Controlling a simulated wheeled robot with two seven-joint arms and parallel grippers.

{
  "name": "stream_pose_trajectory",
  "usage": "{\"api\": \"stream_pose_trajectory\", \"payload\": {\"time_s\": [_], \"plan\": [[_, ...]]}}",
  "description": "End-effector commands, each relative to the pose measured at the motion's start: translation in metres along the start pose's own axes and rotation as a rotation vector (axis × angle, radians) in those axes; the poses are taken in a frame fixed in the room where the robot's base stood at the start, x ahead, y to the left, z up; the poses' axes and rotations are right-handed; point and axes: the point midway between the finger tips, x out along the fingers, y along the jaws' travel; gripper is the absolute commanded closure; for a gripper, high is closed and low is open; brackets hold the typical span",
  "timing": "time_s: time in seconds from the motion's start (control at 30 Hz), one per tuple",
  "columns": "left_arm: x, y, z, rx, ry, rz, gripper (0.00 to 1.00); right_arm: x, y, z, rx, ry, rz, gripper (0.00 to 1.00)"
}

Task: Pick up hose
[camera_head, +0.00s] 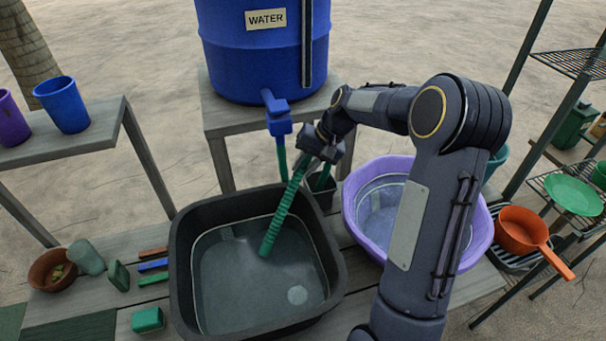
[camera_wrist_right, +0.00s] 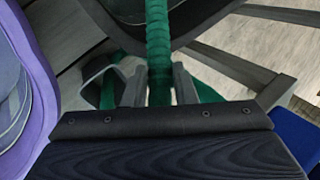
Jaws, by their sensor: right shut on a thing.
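The green ribbed hose (camera_head: 280,222) hangs at a slant in the head view, its lower end over the dark square basin (camera_head: 183,262). My right gripper (camera_head: 310,157) is shut on the upper part of the hose, just below and right of the blue tap (camera_head: 279,122). In the right wrist view the hose (camera_wrist_right: 158,50) runs upward from between the two fingers (camera_wrist_right: 160,88). A green length also shows below the tap, partly hidden by the gripper; whether it joins the held hose is unclear. My left gripper is not in view.
A blue water barrel (camera_head: 232,60) stands behind the basin. A purple tub (camera_head: 357,215) sits right of the basin, partly behind my right arm. Sponges and brushes lie left of it.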

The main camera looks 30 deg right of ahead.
Motion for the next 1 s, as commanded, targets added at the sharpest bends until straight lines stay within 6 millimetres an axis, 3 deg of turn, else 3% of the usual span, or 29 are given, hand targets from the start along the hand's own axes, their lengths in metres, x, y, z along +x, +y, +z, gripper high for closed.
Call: {"api": "stream_pose_trajectory", "payload": {"time_s": [0.23,0.4,0.6,0.77,1.0], "plan": [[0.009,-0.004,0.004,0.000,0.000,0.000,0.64,-0.055,-0.013,0.047,-0.004,0.005,-0.003,0.96],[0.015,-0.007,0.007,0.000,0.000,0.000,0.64,-0.075,-0.010,0.088,-0.002,0.002,-0.002,0.96],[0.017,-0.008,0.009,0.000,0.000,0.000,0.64,-0.091,-0.009,0.117,-0.001,0.000,-0.001,0.96],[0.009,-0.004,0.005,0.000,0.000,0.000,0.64,-0.106,-0.010,0.119,0.001,0.000,0.000,0.96],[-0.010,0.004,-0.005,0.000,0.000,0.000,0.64,-0.131,-0.010,0.102,0.002,0.000,0.001,0.96]]}}
